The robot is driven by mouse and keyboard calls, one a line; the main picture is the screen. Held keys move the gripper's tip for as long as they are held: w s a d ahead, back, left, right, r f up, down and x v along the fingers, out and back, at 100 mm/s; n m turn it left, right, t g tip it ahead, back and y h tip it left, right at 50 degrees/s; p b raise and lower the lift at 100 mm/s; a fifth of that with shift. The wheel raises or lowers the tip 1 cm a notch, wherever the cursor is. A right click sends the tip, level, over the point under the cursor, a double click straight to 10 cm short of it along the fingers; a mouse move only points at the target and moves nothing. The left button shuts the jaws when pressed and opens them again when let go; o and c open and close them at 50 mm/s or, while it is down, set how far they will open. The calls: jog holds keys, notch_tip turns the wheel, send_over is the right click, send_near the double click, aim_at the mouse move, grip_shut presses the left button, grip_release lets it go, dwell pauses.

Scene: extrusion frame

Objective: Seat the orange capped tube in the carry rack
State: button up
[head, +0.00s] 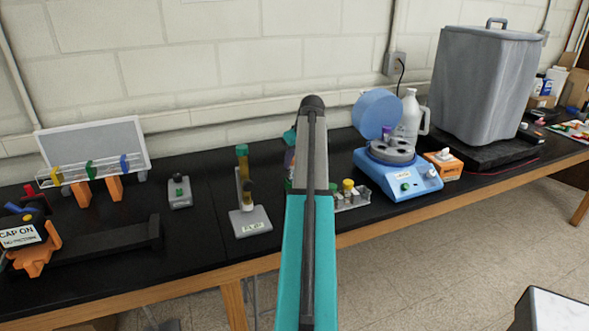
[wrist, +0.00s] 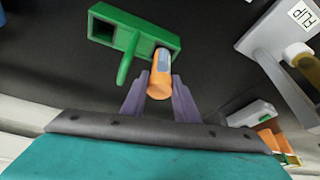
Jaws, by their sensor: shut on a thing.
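In the wrist view my gripper (wrist: 159,80) has its two purple-grey fingers shut on the orange capped tube (wrist: 158,88). The tube's orange end faces the camera, and a short blue-grey part shows beyond it. The carry rack (wrist: 104,31) is a green block with square openings and a green handle bar. The tube is at the rack's right end and overlaps its edge. I cannot tell whether its far end is inside an opening or above it. In the head view my teal arm hides the tube and most of the rack.
A grey stand labelled FLIP (head: 250,222) holds a tube beside my arm. A blue centrifuge (head: 398,175) with its lid up stands to the right. A small rack of vials (head: 350,197) is just right of my arm. A wire rack (head: 90,172) stands at the left.

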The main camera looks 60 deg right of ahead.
jog(key=shift+f, duration=0.1)
jog(key=shift+f+p, duration=0.5)
jog(key=shift+f, duration=1.25)
jog(key=shift+f, duration=0.15)
jog(key=o, duration=0.7)
jog(key=shift+o, duration=0.2)
jog(key=b+v, duration=0.2)
jog(key=v, duration=1)
jog(key=shift+w, duration=0.15)
